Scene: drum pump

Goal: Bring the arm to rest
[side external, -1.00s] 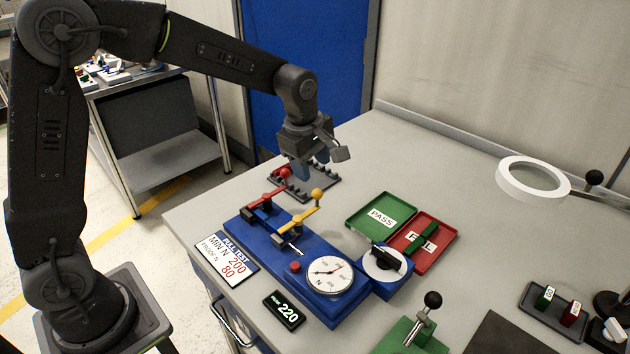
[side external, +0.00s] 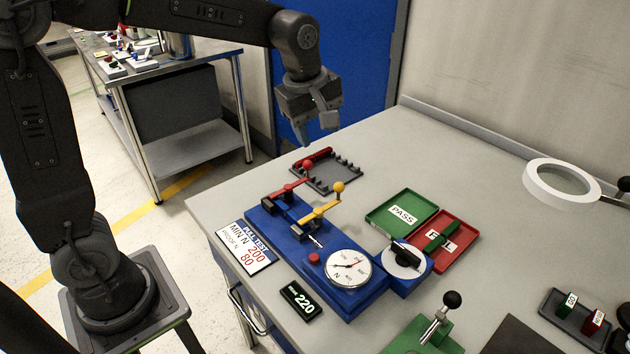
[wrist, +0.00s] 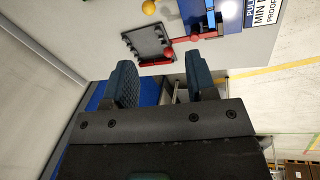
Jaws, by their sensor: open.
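My gripper (side external: 316,128) is in the air above the dark slotted rack (side external: 341,178) at the far left of the bench, fingers pointing down. A clear gap shows between it and the rack. The wrist view shows its two blue-grey fingers (wrist: 161,82) spread apart with nothing between them. The rack (wrist: 145,40) appears beyond the fingertips in that view, with a red bar along one edge.
A blue pull tester (side external: 330,275) with red and yellow levers and a dial stands in front of the rack. Right of it are a green PASS tray (side external: 380,220) and a red FAIL tray (side external: 462,245) holding a green piece. A ring magnifier (side external: 535,188) stands farther right.

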